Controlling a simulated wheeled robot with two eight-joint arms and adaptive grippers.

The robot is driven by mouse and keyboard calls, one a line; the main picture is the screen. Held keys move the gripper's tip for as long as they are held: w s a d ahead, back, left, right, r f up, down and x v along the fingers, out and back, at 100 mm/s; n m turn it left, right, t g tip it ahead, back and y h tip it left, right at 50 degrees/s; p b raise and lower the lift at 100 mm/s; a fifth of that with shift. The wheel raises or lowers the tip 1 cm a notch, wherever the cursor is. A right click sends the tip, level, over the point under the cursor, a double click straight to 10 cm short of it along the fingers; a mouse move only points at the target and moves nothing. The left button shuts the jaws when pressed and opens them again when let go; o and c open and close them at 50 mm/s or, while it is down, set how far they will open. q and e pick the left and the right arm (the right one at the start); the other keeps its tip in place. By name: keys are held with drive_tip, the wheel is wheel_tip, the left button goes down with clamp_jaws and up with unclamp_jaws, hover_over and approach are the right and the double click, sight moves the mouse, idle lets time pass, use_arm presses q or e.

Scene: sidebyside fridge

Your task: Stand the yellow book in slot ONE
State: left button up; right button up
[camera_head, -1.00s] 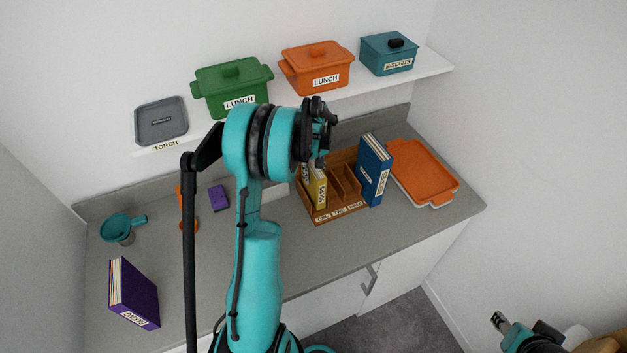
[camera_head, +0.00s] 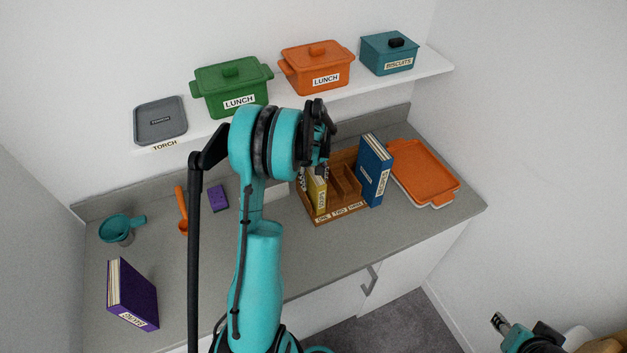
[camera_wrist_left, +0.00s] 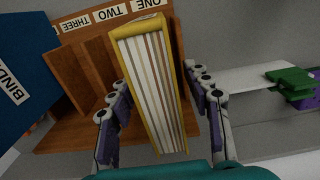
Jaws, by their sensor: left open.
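The yellow book (camera_head: 318,195) stands upright at the left end of the wooden rack (camera_head: 346,184), in the compartment above the ONE label. In the left wrist view the book (camera_wrist_left: 157,88) has its pale page edges towards the camera, and the ONE label is at its far end. My left gripper (camera_head: 322,165) is over the book. Its fingers (camera_wrist_left: 157,78) are open, one on each side of the book, with a visible gap on the right side. The head view hides part of the book behind the gripper. My right arm's end (camera_head: 503,325) shows only in small part at lower right.
A blue book (camera_head: 374,171) stands at the rack's right end. An orange tray (camera_head: 424,170) lies to its right. A purple book (camera_head: 134,293), teal cup (camera_head: 116,229), orange utensil (camera_head: 182,212) and purple block (camera_head: 217,197) are on the left. Lidded boxes stand on the shelf above.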

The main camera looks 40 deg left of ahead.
use_arm(q)
wheel_tip(320, 180, up, 12)
drive_tip(key=shift+r+p, duration=0.1)
drive_tip(key=shift+p, duration=0.5)
drive_tip(key=s+d+r+m+t, duration=0.2)
drive_tip(key=s+d+r+m, duration=0.15)
drive_tip(key=d, duration=0.45)
drive_tip(key=s+d+r+m+t, duration=0.1)
drive_tip(key=s+d+r+m, duration=0.3)
drive_tip(key=d, duration=0.4)
drive_tip(key=s+d+m+t, duration=0.4)
drive_tip(key=s+d+m, duration=0.1)
drive_tip(key=s+d, duration=0.4)
drive_tip(key=shift+d+f, duration=0.25)
drive_tip(key=shift+d, duration=0.25)
drive_tip(key=shift+s, duration=0.1)
